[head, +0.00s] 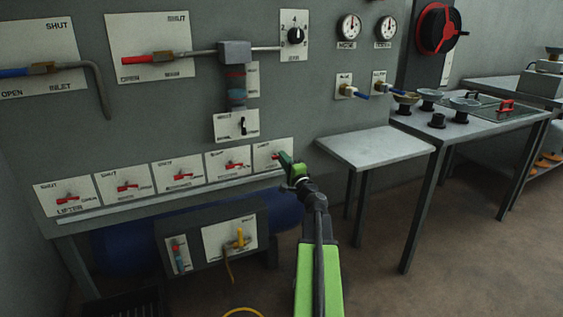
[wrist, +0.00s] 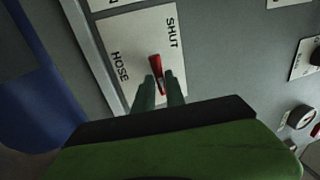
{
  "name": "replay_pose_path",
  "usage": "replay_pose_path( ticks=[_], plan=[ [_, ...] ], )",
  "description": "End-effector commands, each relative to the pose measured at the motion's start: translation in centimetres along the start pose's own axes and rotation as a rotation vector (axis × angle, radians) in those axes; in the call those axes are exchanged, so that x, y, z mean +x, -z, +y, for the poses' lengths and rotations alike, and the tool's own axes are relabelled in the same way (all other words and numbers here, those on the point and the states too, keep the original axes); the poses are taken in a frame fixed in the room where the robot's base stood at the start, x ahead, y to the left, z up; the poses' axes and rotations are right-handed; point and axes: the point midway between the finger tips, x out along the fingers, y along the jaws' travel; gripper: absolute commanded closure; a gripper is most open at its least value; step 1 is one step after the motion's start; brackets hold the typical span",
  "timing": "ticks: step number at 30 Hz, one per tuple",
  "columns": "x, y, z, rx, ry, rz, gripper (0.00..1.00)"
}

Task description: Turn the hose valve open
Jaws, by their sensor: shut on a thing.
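The hose valve plate (wrist: 140,40) is white, with the words HOSE and SHUT readable in the wrist view. Its red lever (wrist: 155,64) sticks out from between my gripper's fingers (wrist: 163,80), which are shut on it. The lever's pivot and the plate's lower part are hidden by my fingers and gripper body. In the head view the hose plate (head: 265,152) is the rightmost of the lower row, and my green gripper (head: 286,160) is at its right side, covering part of it. The lever's exact angle is hard to tell.
Several similar plates with red levers, such as the lifter plate (head: 68,197), line the panel to the left. A small grey table (head: 375,147) stands close to the right of my arm. A lower box (head: 210,245) with a yellow valve sits below.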

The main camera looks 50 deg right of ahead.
Motion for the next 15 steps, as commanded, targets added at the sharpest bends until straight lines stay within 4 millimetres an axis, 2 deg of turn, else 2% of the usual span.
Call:
replay_pose_path(
  ticks=[15],
  plan=[
    [-0.01, -0.38, 0.09, 0.032, 0.000, -0.001, 1.00]
  ],
)
